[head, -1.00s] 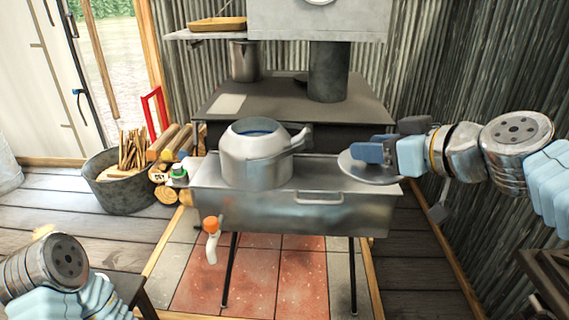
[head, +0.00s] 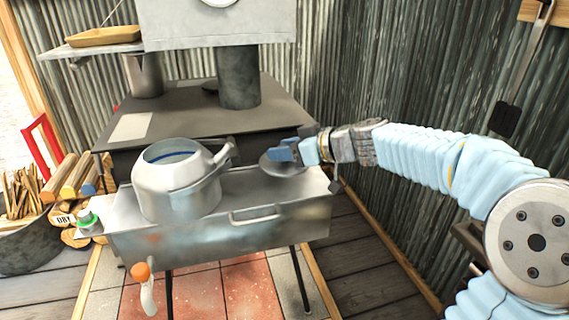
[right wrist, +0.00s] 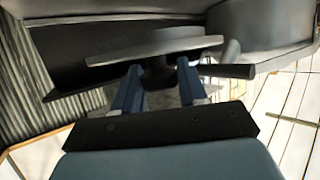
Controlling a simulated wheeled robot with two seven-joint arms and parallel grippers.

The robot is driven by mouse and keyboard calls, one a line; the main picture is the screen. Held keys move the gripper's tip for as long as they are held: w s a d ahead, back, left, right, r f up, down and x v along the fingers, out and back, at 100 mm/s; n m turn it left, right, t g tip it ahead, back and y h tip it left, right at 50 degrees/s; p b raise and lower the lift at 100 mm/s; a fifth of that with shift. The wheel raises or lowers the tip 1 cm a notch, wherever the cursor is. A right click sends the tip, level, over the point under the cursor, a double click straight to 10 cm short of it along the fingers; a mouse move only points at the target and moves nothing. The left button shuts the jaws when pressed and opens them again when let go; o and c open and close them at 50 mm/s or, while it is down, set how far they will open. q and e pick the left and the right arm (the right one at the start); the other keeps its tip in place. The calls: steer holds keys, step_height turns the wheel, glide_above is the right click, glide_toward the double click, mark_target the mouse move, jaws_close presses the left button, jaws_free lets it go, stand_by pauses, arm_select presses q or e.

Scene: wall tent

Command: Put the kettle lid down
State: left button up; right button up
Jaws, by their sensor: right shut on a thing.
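The kettle lid (head: 284,168) is a grey metal disc over the right end of the metal water tank top (head: 248,190). My right gripper (head: 274,153) is shut on its knob. The right wrist view shows the lid (right wrist: 150,48) with its dark knob (right wrist: 158,72) between the blue fingers. I cannot tell whether the lid touches the tank top. The open kettle (head: 175,190) stands upright on the tank, left of the lid. Its side (right wrist: 262,28) shows at the upper right of the wrist view. My left gripper is out of view.
A dark stove (head: 190,118) with a flue pipe (head: 238,78) stands behind the tank. Corrugated wall (head: 400,70) rises on the right. The tank's front handle (head: 255,216) sticks out.

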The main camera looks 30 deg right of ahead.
mark_target(286, 163)
steer(key=shift+w+d+f, duration=0.15)
steer(key=shift+w+f, duration=0.05)
steer(key=shift+f, duration=0.05)
steer(key=f, duration=0.4)
steer(key=shift+w+d, duration=0.25)
steer(key=shift+f+b, duration=0.2)
steer(key=shift+b, duration=0.1)
steer(key=o, duration=1.1)
steer(key=shift+r, duration=0.1)
